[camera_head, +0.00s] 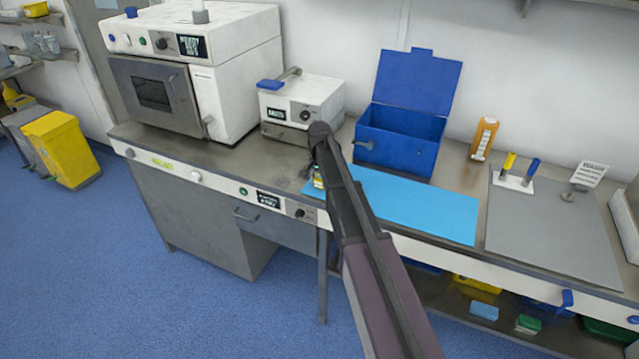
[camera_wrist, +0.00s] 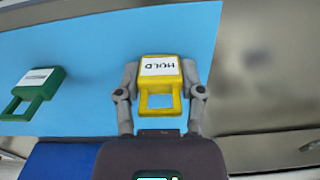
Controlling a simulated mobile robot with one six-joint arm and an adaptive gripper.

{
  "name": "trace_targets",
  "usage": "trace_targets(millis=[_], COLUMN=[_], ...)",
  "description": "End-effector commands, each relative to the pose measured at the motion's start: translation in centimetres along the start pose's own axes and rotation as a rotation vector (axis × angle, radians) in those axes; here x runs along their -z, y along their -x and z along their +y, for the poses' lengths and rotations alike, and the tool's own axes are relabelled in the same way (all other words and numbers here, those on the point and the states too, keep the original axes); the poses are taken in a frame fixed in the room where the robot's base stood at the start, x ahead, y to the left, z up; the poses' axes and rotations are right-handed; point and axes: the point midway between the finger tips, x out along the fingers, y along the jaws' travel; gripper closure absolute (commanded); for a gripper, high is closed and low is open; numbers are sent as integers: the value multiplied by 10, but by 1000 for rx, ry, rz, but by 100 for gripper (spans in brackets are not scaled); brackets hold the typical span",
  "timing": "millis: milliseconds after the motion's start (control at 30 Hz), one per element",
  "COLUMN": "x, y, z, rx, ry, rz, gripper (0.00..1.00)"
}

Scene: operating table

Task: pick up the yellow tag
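The yellow tag (camera_wrist: 160,88) has a white "HOLD" label, upside down in the wrist view, and an open handle loop. It is over the light blue mat (camera_wrist: 85,60), near the mat's edge. My gripper (camera_wrist: 160,72) has one grey finger along each side of the tag, and both seem to press on it. I see no clear gap under the tag. In the head view, my gripper (camera_head: 314,172) is low at the left end of the mat (camera_head: 420,208), with a small bit of the yellow tag (camera_head: 318,181) showing.
A green tag (camera_wrist: 38,92) lies on the mat beside the yellow one. An open blue box (camera_head: 400,140) stands behind the mat, with a white device (camera_head: 300,103) to its left. An orange bottle (camera_head: 484,139) and a grey board (camera_head: 550,225) are to the right.

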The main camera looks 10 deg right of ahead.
Motion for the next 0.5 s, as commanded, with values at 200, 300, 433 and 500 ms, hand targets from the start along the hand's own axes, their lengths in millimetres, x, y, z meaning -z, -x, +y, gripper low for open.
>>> trace_targets(millis=[200, 300, 433, 500], x=[0, 0, 0, 0], y=[0, 0, 2, 3], z=[0, 0, 0, 0], rx=[0, 0, 0, 0], ry=[0, 0, 0, 0], rz=[0, 0, 0, 0], gripper=[82, 82, 82, 82])
